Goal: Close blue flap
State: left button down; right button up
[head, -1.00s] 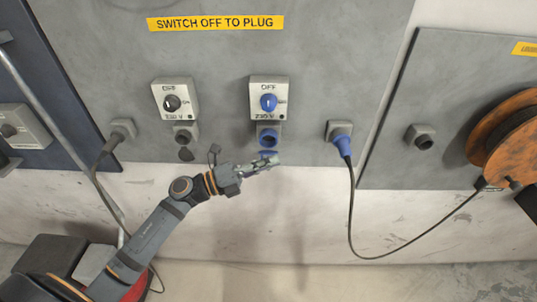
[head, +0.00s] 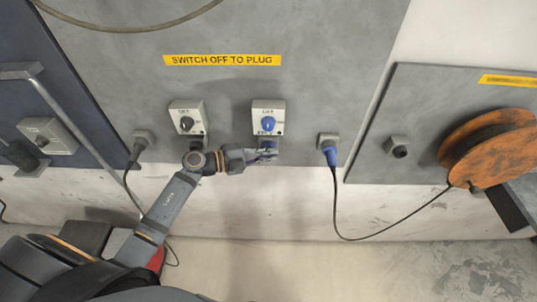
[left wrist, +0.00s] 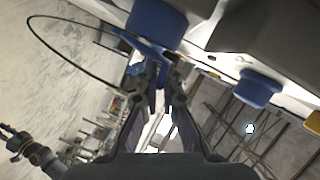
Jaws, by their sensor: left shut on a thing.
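The blue socket (head: 269,143) sits under the right-hand switch box on the grey wall panel. My left gripper (head: 264,155) is right at it, coming from the left, and partly covers its lower part. In the left wrist view the round blue socket (left wrist: 157,20) is at the top. The blue flap (left wrist: 148,47) sticks out below it, between my left fingertips (left wrist: 158,76), which are shut on it. In the head view the flap is mostly hidden by the gripper, so its angle is hard to tell. My right gripper is not in view.
The blue switch knob (head: 268,124) is just above the socket. A blue plug (head: 329,152) with a hanging black cable is to the right. A second switch box (head: 187,117) and a grey plug (head: 141,145) are to the left. An orange cable reel (head: 490,150) is far right.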

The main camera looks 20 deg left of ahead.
pick_arm(q)
jog(key=shift+w+a+r+n+g+b, duration=0.1)
jog(key=shift+w+n+g+b, duration=0.4)
jog(key=shift+b, duration=0.55)
jog(key=shift+s, duration=0.15)
jog(key=c, duration=1.5)
grip_release()
jog(key=v, duration=1.2)
jog(key=shift+s, duration=0.15)
